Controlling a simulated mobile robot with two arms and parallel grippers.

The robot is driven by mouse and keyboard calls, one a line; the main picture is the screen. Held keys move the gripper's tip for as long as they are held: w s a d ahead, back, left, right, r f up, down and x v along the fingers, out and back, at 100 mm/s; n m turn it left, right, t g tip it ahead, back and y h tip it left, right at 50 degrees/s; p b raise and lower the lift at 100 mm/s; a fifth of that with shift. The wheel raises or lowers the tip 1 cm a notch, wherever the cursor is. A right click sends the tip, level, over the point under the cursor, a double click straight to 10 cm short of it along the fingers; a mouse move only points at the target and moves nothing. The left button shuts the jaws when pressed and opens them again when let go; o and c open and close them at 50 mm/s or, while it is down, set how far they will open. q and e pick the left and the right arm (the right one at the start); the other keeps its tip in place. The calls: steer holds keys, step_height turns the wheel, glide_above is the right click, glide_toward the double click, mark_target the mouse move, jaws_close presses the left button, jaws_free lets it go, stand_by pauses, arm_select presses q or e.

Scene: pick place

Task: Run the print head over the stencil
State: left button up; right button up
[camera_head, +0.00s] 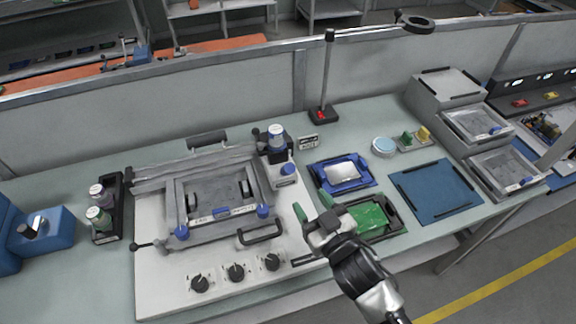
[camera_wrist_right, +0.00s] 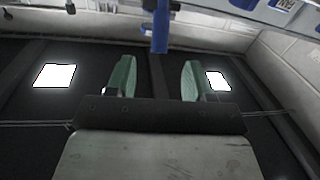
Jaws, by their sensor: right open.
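The stencil printer (camera_head: 150,290) is a pale flat machine on the bench. Its grey stencil frame (camera_head: 172,208) has blue knobs along the front edge and a dark, shiny stencil area (camera_head: 215,197) inside. A dark bar handle (camera_head: 207,141) stands at its back and a black looped handle (camera_head: 261,234) at its front right. I cannot tell which part is the print head. My right gripper (camera_head: 315,207) is open and empty, right of the front handle and apart from it. In the wrist view its green fingers (camera_wrist_right: 156,80) are spread, with a blue post (camera_wrist_right: 160,28) beyond them. My left gripper is not in view.
Right of the printer are a blue tray (camera_head: 341,186), a black tray with a green block (camera_head: 368,216) and a blue mat (camera_head: 435,191). Bottles (camera_head: 98,217) stand at left. A tall lamp post (camera_head: 326,75) rises behind. Black knobs (camera_head: 236,272) line the printer's front.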

mark_target(288, 171)
steer(key=p+x, duration=0.2)
steer(key=x, duration=0.8)
steer(key=shift+w+a, duration=0.2)
steer(key=shift+w, duration=0.1)
steer(key=shift+c, duration=0.2)
jaws_close()
